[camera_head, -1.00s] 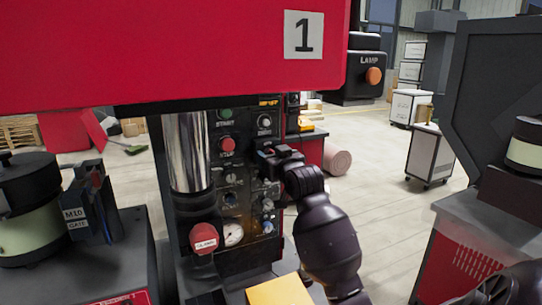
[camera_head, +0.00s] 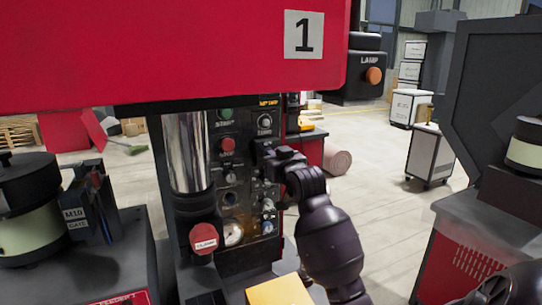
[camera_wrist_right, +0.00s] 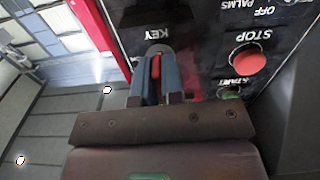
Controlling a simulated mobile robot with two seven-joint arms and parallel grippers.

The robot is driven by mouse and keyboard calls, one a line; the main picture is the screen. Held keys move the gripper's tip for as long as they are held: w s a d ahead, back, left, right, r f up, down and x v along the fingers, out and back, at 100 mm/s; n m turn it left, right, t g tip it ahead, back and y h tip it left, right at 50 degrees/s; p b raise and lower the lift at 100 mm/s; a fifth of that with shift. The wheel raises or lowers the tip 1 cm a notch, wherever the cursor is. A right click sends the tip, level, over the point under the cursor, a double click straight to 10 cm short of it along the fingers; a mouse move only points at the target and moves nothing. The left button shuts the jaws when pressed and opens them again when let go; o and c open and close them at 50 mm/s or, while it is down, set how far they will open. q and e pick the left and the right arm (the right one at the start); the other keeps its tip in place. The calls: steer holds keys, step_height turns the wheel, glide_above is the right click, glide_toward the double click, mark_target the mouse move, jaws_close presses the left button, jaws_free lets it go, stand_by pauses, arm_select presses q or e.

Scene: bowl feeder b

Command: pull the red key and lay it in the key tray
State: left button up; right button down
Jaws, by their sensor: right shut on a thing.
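My right gripper (camera_head: 262,150) is at the upper right of the black control panel (camera_head: 236,180). In the right wrist view its blue fingers (camera_wrist_right: 155,80) are shut on the red key (camera_wrist_right: 155,68). The key is in front of a round grey lock (camera_wrist_right: 159,49) below the upside-down KEY label. I cannot tell whether its tip is still inside the lock. In the head view the gripper hides the key. My left gripper is not in view. I cannot make out the key tray for sure.
A red STOP button (camera_wrist_right: 251,60) and a green START button (camera_wrist_right: 230,92) are close beside the gripper. A red CLAMP knob (camera_head: 203,240), a gauge (camera_head: 233,233) and a shiny column (camera_head: 188,153) are to its left. A yellow block (camera_head: 281,292) is at the bottom.

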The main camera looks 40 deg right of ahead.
steer(key=shift+v, duration=2.65)
steer(key=shift+s, duration=0.1)
